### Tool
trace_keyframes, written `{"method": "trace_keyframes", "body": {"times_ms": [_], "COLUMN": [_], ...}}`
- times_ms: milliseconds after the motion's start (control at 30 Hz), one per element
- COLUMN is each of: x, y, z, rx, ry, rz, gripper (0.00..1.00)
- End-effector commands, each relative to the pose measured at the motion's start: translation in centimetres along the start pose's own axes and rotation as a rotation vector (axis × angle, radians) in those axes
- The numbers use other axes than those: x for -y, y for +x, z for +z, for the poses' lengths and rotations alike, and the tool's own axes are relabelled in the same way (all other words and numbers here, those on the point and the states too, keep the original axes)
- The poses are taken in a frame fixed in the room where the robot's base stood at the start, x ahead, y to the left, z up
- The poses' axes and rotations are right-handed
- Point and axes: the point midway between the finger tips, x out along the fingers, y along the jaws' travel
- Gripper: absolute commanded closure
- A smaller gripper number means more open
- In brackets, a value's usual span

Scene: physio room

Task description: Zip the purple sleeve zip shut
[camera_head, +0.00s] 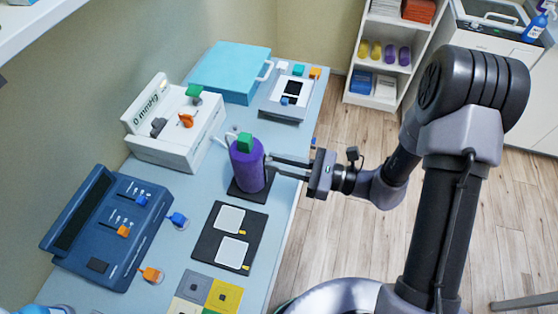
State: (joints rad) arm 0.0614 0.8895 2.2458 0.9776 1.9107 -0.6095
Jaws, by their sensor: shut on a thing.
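The purple sleeve (247,166) stands upright on a dark base on the blue-grey table, with a green block-shaped part at its top. My gripper (268,166) reaches in from the right, level with the sleeve's upper half. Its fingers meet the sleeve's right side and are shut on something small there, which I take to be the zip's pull. The fingertips and the sleeve hide the pull and the zip line, so I cannot tell how far the zip is closed.
A white gauge box (170,145) stands behind left of the sleeve, a blue device (103,235) at the front left. A black mat with white pads (213,252) lies in front. A cyan case (228,70) and grey device (283,107) are behind. Floor (330,240) is open on the right.

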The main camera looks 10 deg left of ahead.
Motion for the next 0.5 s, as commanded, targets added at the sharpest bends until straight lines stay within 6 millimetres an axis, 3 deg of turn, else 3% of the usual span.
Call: {"method": "trace_keyframes", "body": {"times_ms": [367,500], "x": [0.0,0.0], "y": [0.0,0.0], "z": [-0.02,-0.94], "rx": [0.0,0.0], "ry": [0.0,0.0], "rz": [0.0,0.0], "gripper": [1.0,1.0]}}
